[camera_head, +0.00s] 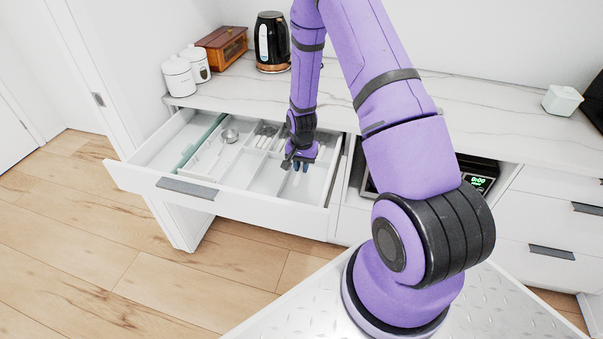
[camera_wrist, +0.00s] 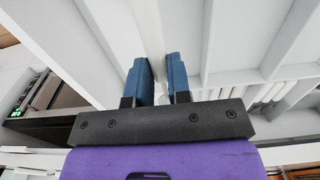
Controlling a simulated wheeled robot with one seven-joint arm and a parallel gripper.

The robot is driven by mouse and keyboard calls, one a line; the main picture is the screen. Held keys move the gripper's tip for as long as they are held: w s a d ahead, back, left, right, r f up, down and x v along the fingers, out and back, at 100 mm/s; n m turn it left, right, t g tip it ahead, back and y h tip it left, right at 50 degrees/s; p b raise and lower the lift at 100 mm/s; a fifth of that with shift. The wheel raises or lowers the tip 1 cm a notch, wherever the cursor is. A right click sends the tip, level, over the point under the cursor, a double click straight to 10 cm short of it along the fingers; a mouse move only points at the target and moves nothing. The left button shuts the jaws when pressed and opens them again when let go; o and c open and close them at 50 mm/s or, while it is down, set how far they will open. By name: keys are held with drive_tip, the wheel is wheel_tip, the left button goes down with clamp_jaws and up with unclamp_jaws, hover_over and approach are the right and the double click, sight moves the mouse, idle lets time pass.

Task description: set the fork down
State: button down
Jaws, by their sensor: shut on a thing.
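My gripper (camera_head: 300,167) reaches down into the open drawer (camera_head: 140,178), over the right-hand compartments of its white divided insert. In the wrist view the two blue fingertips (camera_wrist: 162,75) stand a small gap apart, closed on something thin. The fork itself cannot be made out clearly; a pale strip shows between the fingers, and I cannot tell whether it is the fork or a divider behind. Whether the fork touches the drawer floor cannot be seen.
Pale cutlery (camera_head: 265,135) lies in the compartments left of my gripper, with a metal scoop (camera_head: 229,136) farther left. Thin dividers stand close around the fingers. The counter (camera_head: 430,115) is above and behind the drawer, bearing a black kettle (camera_head: 271,42).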

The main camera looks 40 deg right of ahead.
drive_tip(key=shift+f, duration=1.6)
drive_tip(key=shift+f, duration=0.3)
drive_tip(key=c, duration=1.1)
unclamp_jaws()
drive_tip(key=shift+o, duration=0.2)
